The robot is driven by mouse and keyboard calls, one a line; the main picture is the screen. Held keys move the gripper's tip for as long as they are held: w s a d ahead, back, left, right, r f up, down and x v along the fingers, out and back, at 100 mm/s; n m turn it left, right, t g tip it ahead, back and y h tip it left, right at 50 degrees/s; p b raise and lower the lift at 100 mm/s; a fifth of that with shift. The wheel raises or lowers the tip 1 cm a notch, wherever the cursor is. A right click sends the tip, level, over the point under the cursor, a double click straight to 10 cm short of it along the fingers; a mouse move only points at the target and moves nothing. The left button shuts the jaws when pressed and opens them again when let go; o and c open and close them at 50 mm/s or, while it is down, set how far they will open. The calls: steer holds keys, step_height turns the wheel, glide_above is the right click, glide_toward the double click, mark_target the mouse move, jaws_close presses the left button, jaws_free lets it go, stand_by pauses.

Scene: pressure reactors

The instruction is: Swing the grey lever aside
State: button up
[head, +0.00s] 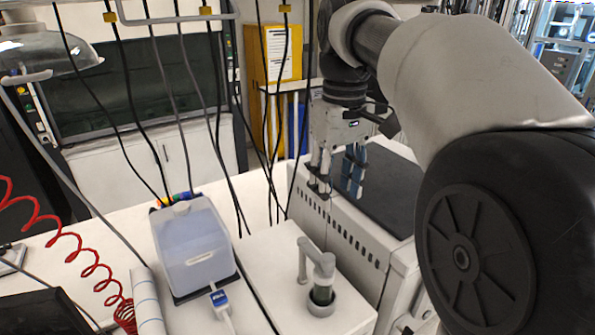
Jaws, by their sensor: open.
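My gripper (337,188) hangs from the arm, above and behind the lever in the picture. Its fingers point down and are apart, with nothing between them. It does not touch the lever.
A translucent container (193,250) stands left of the lever. A white vented unit with a dark top (387,190) stands behind and right. Black cables hang across the middle. A coiled red hose (75,255) is at the left. A yellow cabinet (272,52) stands at the back.

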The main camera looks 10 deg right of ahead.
steer(key=b, duration=0.3)
glide_toward(329, 257)
step_height(329, 257, down, 9)
steer(key=shift+r, duration=0.15)
steer(key=shift+c, duration=0.4)
jaws_close()
stand_by(0.5)
